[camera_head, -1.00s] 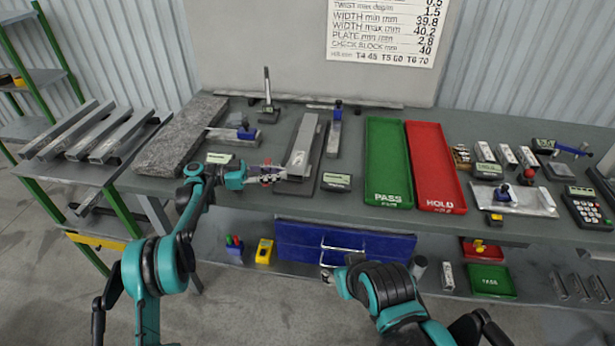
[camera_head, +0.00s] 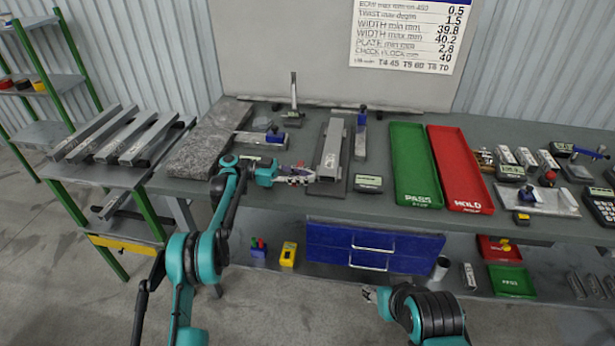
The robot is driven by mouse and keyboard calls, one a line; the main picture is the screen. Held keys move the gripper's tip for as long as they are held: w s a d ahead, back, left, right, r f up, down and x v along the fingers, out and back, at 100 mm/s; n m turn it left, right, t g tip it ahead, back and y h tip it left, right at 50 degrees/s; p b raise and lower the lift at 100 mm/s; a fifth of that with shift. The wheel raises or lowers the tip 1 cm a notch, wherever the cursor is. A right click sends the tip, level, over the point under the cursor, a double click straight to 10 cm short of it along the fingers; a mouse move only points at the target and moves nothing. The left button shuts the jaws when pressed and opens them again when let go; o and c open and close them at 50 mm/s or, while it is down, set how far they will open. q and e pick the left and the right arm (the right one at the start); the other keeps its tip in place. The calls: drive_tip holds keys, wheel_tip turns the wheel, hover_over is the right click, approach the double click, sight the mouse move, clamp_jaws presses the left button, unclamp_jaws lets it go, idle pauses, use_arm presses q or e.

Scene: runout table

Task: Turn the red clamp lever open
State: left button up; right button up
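The red clamp lever (camera_head: 296,180) is a small red patch at the left side of the grey clamp fixture (camera_head: 342,187), near the bench's front edge. A long grey metal bar (camera_head: 333,145) lies on the fixture. My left gripper (camera_head: 303,174) reaches in from the left, with its fingers at the lever and partly covering it. Whether they touch or grip the lever is too small to tell. My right gripper (camera_head: 370,293) hangs low in front of the drawers, away from the fixture. Its finger opening is not clear.
A granite slab (camera_head: 207,145) and a blue-handled gauge (camera_head: 272,138) lie left of the fixture. A small display (camera_head: 368,183) sits just right of it. The green PASS tray (camera_head: 413,160) and red HOLD tray (camera_head: 458,165) lie farther right. Blue drawers (camera_head: 330,237) are below.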

use_arm(q)
drive_tip(key=o, duration=0.4)
drive_tip(key=shift+c, duration=0.2)
drive_tip(key=a, duration=0.2)
drive_tip(key=w+a, duration=0.1)
drive_tip(key=a, duration=0.4)
drive_tip(key=shift+w+a, duration=0.15)
drive_tip(key=shift+w, duration=0.1)
